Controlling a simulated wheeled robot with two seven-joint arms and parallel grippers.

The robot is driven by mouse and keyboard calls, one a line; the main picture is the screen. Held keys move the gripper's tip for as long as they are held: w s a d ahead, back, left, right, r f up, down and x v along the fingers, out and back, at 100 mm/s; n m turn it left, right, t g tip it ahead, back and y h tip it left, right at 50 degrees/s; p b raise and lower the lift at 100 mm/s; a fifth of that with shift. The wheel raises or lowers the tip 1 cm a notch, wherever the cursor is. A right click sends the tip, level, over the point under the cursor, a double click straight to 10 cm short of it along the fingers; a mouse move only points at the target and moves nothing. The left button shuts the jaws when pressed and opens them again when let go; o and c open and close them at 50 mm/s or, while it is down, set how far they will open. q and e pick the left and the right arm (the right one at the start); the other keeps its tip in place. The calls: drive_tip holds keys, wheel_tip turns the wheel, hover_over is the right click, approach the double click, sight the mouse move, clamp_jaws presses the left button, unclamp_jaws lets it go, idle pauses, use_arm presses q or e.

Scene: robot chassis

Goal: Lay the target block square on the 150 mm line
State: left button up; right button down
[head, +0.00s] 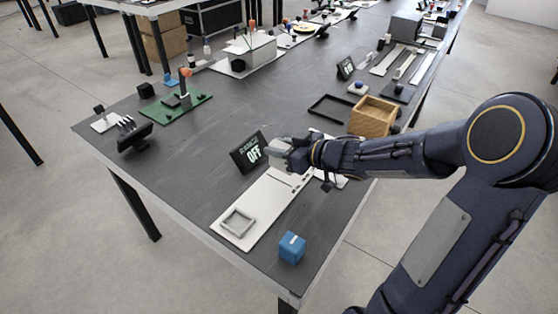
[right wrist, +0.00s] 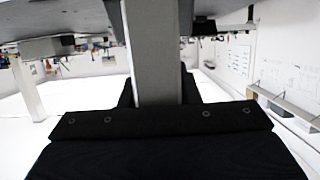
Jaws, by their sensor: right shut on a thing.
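A long pale grey board (head: 258,207) lies on the dark table, with small marks near its far end. I cannot read which line is the 150 mm one. My right gripper (head: 289,152) is over the far end of the board, shut on a light grey block (head: 276,150). In the right wrist view the grey block (right wrist: 152,50) shows as a long bar between the dark fingers. I cannot tell whether the block touches the board. My left gripper is not in view.
A raised square frame (head: 237,222) sits at the board's near end. A blue cube (head: 292,248) stands near the table's front edge. A black display (head: 249,153) reading OFF stands beside the board. A wooden box (head: 372,117) and a black tray (head: 331,108) are behind.

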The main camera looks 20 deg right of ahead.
drive_tip(key=shift+w+d+f+b, duration=0.15)
drive_tip(key=shift+f+b, duration=0.35)
drive_tip(key=shift+f, duration=0.5)
drive_tip(key=shift+w+f+b, duration=0.25)
drive_tip(key=shift+f+b, duration=0.2)
drive_tip(key=shift+f, duration=0.55)
drive_tip(key=shift+f, duration=0.2)
drive_tip(key=c, duration=1.1)
unclamp_jaws()
